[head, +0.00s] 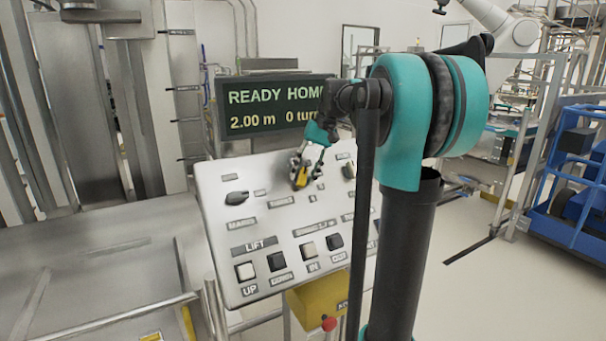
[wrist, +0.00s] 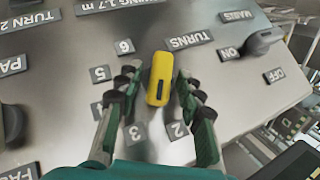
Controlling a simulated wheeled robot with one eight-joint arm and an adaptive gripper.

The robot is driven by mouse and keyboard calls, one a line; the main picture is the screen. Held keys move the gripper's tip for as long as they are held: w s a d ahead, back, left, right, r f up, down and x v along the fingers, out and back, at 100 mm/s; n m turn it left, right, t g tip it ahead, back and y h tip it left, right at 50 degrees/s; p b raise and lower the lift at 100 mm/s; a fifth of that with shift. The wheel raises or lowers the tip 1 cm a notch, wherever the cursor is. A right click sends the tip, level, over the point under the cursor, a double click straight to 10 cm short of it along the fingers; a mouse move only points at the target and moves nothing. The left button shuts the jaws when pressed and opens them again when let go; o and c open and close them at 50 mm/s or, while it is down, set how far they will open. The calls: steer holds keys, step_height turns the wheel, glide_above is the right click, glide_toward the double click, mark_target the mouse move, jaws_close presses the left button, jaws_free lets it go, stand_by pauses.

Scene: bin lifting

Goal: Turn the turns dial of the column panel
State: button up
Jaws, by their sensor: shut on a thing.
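The yellow turns dial (wrist: 161,72) is in the middle of the wrist view, a long knob with a dark mark at its lower end. Number plates stand around it, with 6, 5, 3 and 2 readable. The TURNS label (wrist: 190,40) is beside it. My gripper (wrist: 159,84) is shut on the dial, one finger on each long side. In the head view the dial (head: 300,181) sits on the pale sloping column panel (head: 220,190), partly covered by my gripper (head: 303,170). The display (head: 262,108) reads "READY HOM", "2.00 m" and "0 tur"; my arm hides the rest.
A black masts-side knob (head: 237,198) is left of the dial, and another dark knob (head: 349,171) is right. Lift buttons (head: 277,261) line the panel's lower part. A yellow box with a red button (head: 329,323) hangs below. Open floor lies to the right.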

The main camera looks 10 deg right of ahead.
steer(key=shift+d+m+y, duration=0.15)
steer(key=shift+m+y, duration=0.45)
steer(key=shift+f, duration=0.1)
steer(key=o, duration=0.8)
steer(key=v, duration=1.2)
steer(key=shift+d, duration=0.1)
steer(key=shift+s+f, duration=0.1)
steer(key=shift+s, duration=0.05)
